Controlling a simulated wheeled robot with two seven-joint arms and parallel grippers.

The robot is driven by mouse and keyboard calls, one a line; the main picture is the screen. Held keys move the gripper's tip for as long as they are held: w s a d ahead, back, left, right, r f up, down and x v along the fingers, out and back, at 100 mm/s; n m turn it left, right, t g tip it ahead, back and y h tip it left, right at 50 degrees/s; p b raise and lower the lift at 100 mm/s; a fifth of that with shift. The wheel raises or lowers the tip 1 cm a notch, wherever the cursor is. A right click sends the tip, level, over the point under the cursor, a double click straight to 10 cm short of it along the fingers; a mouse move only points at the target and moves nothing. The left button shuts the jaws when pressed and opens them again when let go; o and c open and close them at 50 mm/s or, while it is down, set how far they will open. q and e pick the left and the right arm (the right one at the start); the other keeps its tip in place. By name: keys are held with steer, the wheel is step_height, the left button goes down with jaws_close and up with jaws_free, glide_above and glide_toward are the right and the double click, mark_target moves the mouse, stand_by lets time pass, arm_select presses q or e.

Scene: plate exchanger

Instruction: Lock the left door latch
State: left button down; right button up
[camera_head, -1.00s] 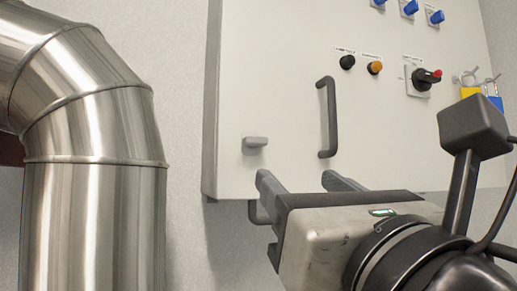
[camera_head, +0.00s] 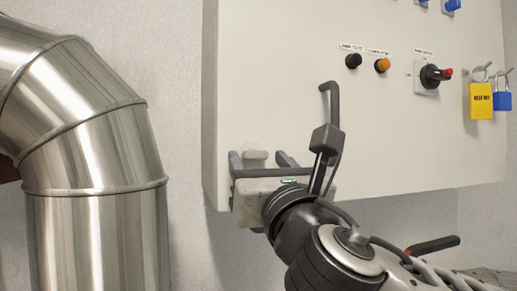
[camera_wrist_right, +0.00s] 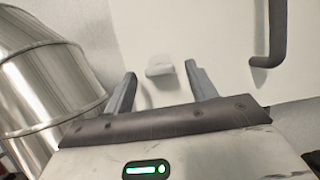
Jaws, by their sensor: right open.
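The left door latch (camera_head: 254,156) is a small light-grey knob low on the left side of the white cabinet door. It lies sideways, its long side roughly level. My right gripper (camera_head: 261,157) is open, its two fingers pointing at the door, one on each side of the latch. In the right wrist view the latch (camera_wrist_right: 159,67) shows between and just beyond the fingertips (camera_wrist_right: 160,70), with no contact visible. My left gripper is not in view.
A dark door handle (camera_head: 332,105) stands right of the latch, partly hidden by my arm. Above right are a black button (camera_head: 353,61), an orange button (camera_head: 382,65), a rotary switch (camera_head: 433,76) and yellow and blue padlocks (camera_head: 481,101). A large metal pipe (camera_head: 95,150) stands left.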

steer(key=shift+w+a+r, duration=0.2)
steer(key=shift+w+r, duration=0.05)
steer(key=shift+w, duration=0.35)
steer(key=c, duration=1)
